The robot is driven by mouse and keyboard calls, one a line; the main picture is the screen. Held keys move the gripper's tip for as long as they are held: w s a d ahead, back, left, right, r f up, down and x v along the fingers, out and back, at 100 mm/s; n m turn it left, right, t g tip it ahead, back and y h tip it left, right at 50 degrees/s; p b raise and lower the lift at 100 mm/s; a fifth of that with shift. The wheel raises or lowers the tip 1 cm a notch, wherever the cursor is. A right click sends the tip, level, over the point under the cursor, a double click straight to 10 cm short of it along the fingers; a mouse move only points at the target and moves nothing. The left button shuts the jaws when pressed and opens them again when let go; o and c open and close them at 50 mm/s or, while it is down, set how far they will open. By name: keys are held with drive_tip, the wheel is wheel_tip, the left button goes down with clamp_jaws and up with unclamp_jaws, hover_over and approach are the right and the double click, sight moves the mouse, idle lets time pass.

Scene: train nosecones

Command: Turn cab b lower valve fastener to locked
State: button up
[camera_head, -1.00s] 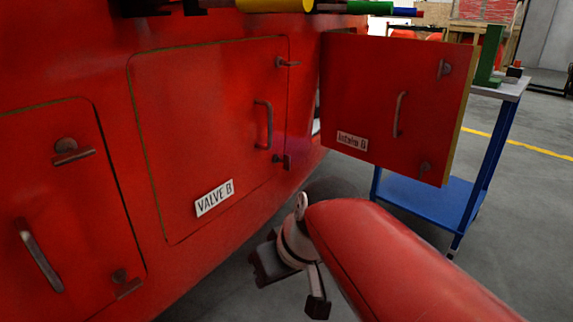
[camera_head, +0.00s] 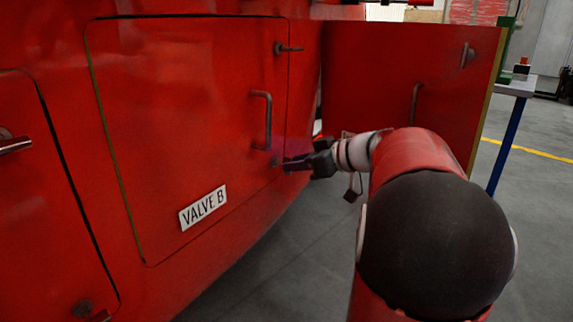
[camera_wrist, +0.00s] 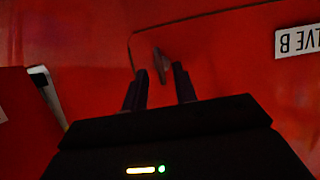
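The red valve B door (camera_head: 180,110), with its white VALVE B label (camera_head: 202,207), looks flush with the red body. Its lower fastener (camera_wrist: 162,64) is a small dark lever near the door corner in the wrist view, lying lengthwise between the fingertips. In the head view the fastener is mostly hidden by my gripper (camera_head: 292,163), which reaches it from the right. My gripper's two dark fingers (camera_wrist: 160,72) are apart, one on each side of the lever. I cannot tell whether they touch it. The upper fastener (camera_head: 287,48) lies sideways across the door's right edge.
The door handle (camera_head: 266,120) stands out just above my gripper. An open red door panel (camera_head: 365,75) stands behind my arm. A blue-legged cart (camera_head: 515,87) is at the right. Another door (camera_head: 30,220) is at the left. Floor below my gripper is clear.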

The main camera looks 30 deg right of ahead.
sight(288, 175)
drive_tip(key=shift+x, duration=1.55)
drive_tip(key=shift+s, duration=0.1)
clamp_jaws()
